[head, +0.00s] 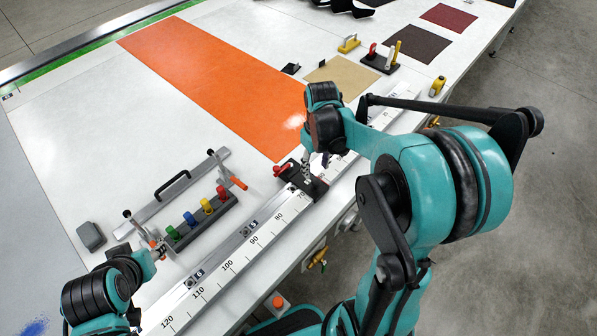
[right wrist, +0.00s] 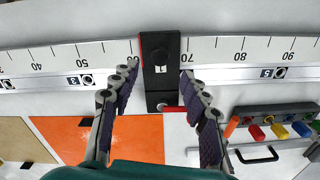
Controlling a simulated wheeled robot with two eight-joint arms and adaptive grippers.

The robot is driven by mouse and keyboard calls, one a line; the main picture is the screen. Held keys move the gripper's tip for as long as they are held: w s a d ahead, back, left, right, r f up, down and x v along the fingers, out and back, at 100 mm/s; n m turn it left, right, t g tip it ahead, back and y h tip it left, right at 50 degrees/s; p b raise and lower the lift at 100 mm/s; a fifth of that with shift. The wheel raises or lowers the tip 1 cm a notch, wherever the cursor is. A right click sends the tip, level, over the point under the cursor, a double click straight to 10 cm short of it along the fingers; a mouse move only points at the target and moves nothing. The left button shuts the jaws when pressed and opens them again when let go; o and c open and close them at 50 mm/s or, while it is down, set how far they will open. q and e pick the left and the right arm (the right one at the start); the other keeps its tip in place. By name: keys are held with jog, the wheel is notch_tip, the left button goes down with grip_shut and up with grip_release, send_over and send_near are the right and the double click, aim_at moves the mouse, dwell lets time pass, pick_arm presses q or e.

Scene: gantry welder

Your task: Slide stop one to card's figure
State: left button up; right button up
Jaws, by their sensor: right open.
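Stop one is a black block (right wrist: 160,68) with a white mark and a red left edge, sitting across the white ruler rail (right wrist: 225,50) just left of the 70 mark in the right wrist view. In the head view the black stop (head: 318,187) with its red lever (head: 283,168) shows below my right gripper (head: 308,172). In the right wrist view my right gripper (right wrist: 158,76) is open, a finger on either side of the stop with visible gaps. My left gripper (head: 160,248) is near the peg rack; its jaws are too small to judge. I cannot make out a readable card.
A rack with coloured knobs (head: 205,218) and a grey bar with a black handle (head: 172,192) stand left of the rail. An orange sheet (head: 215,80) lies flat behind it. A block with red, white and yellow levers (head: 380,62) stands farther back.

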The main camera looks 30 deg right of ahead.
aim_at(316, 180)
notch_tip(316, 180, down, 6)
jog(key=shift+f+b, duration=0.25)
jog(key=shift+b, duration=0.65)
jog(key=shift+s+f, duration=0.15)
jog(key=shift+f, duration=0.3)
jog(key=shift+c, duration=0.3)
grip_shut()
